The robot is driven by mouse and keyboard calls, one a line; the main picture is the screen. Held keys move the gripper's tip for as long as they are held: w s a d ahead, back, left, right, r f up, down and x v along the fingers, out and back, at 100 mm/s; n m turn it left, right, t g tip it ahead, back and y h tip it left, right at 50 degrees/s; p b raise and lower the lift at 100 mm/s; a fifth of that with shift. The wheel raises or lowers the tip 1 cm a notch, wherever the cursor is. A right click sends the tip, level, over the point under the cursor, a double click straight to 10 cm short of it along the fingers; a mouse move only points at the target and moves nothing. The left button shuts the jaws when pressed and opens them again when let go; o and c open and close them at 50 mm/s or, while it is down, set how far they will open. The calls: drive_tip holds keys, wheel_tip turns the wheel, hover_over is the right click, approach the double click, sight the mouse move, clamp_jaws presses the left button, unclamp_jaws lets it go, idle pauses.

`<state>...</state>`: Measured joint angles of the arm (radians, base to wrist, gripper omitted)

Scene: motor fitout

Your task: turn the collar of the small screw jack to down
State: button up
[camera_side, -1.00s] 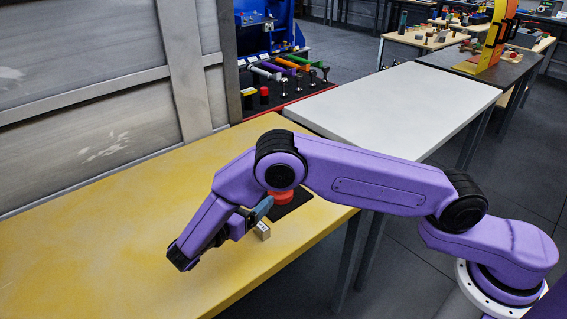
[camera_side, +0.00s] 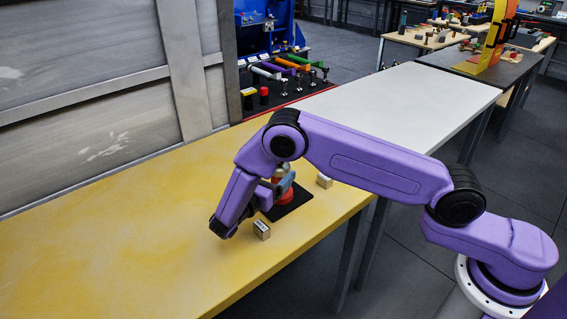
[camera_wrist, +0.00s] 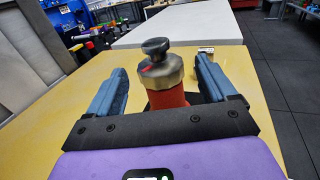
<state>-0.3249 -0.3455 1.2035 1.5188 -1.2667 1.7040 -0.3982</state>
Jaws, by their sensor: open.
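The small screw jack has a red body (camera_wrist: 167,98), a metal collar (camera_wrist: 160,73) and a black knob (camera_wrist: 156,46) on top. A red mark shows on the collar. In the side view its red body (camera_side: 285,196) stands upright on a black base plate (camera_side: 297,203), partly hidden by my gripper. My gripper (camera_wrist: 161,66) is open, with one blue finger on either side of the collar in the wrist view and gaps visible on both sides. In the side view the gripper (camera_side: 283,182) is level with the jack's upper part.
A small pale block with dark lettering (camera_side: 262,230) sits in front of the base plate. Another block (camera_side: 324,181) stands behind it. The lettering is too small to read. The yellow tabletop (camera_side: 120,230) is clear to the left; its edge lies to the right.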

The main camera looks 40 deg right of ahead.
drive_tip(key=shift+x, duration=2.75)
drive_tip(key=shift+c, duration=0.3)
drive_tip(key=c, duration=0.9)
